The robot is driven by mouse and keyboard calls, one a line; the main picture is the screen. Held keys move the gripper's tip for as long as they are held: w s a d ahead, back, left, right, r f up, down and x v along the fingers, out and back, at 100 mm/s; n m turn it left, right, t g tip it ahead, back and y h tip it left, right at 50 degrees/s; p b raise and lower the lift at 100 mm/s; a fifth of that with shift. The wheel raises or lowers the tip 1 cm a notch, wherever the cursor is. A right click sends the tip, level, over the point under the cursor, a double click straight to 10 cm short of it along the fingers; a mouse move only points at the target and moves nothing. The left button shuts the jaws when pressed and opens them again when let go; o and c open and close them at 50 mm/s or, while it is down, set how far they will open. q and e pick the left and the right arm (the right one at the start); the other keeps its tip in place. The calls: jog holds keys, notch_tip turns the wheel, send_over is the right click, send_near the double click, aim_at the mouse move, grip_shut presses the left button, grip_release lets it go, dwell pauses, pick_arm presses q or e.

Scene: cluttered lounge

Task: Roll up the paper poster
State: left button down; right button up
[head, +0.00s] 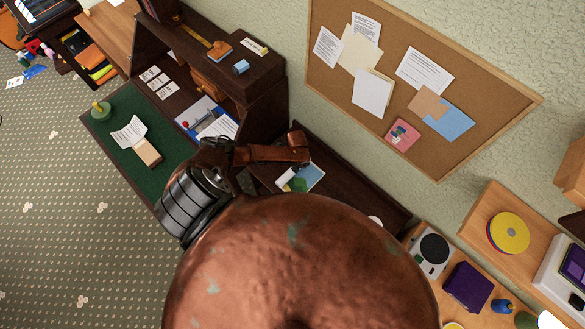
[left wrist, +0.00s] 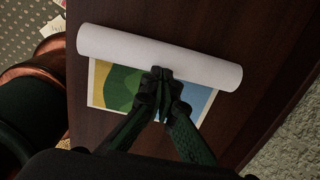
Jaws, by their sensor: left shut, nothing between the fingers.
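The paper poster lies on a dark brown wooden surface and is partly rolled. In the left wrist view its white rolled part (left wrist: 125,47) runs across the top, tilted slightly down to the right. A flat printed strip (left wrist: 110,85) in yellow, green and blue shows below the roll. In the head view a piece of the poster (head: 311,176) shows beyond my copper body, which hides the rest. My left gripper (left wrist: 161,75) is shut and empty, its tips over the printed strip at the roll's near edge. I cannot tell whether they touch it. My right gripper is not in view.
A green-topped desk (head: 113,150) with papers and a dark shelf unit (head: 265,85) stand left of the poster. A cork board (head: 420,60) hangs on the wall behind. A wooden table (head: 483,210) with gadgets stands at the right. Carpet at the left is mostly open.

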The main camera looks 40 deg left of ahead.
pick_arm(q)
jog(key=shift+d+r, duration=0.1)
jog(key=shift+d, duration=0.2)
jog(key=shift+r+p, duration=0.75)
jog(key=shift+p, duration=0.05)
jog(key=shift+a+f, duration=0.1)
jog(key=shift+f, duration=0.05)
jog(key=shift+a+f+b, duration=0.75)
jog(key=shift+a+b, duration=0.05)
jog(key=shift+b, duration=0.2)
jog(key=shift+d, duration=0.2)
